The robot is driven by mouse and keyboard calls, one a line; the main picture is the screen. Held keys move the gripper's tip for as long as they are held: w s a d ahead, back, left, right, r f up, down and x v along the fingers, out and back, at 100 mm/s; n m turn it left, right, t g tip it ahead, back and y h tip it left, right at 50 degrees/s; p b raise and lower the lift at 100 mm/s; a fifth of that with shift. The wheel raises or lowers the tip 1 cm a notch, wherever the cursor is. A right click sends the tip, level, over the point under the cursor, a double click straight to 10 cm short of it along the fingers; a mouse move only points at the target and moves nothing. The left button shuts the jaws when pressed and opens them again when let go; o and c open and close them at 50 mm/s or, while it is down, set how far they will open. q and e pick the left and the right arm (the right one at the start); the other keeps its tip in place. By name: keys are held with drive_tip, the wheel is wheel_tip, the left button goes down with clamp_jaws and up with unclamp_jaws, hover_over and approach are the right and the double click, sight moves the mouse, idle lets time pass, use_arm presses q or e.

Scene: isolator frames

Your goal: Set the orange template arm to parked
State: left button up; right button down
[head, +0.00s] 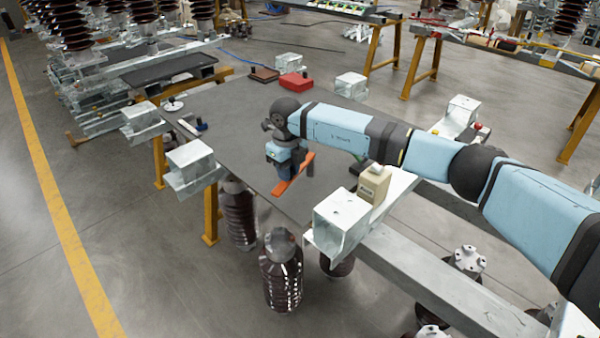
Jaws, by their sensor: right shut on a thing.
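The orange template arm (294,174) is a flat orange bar that shows beside and below my right gripper, over the dark grey table top (235,130). It slants from upper right to lower left in the head view. My right gripper (283,168) reaches down from the blue arm coming in from the right. It is shut on the orange template arm. The gripper and wrist hide part of the bar and its mounting, so I cannot tell how it is attached. My left gripper is not in view.
Galvanised steel brackets stand at the table edges, one at left (190,165) and one at front (340,215). A red box (294,82) lies at the back. Brown insulators (281,275) stand on the floor in front.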

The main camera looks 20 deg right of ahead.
drive_tip(key=shift+w+a+m, duration=0.55)
drive_tip(key=shift+w+m, duration=0.15)
drive_tip(key=shift+m, duration=0.15)
drive_tip(key=shift+w+a+m, duration=0.5)
drive_tip(key=shift+w+m, duration=0.15)
drive_tip(key=shift+m, duration=0.2)
drive_tip(key=shift+r, duration=0.1)
drive_tip(key=c, duration=1)
unclamp_jaws()
drive_tip(key=shift+w, duration=0.1)
wheel_tip(320, 180, up, 14)
drive_tip(key=shift+f+p, duration=0.15)
drive_tip(key=shift+p, duration=0.15)
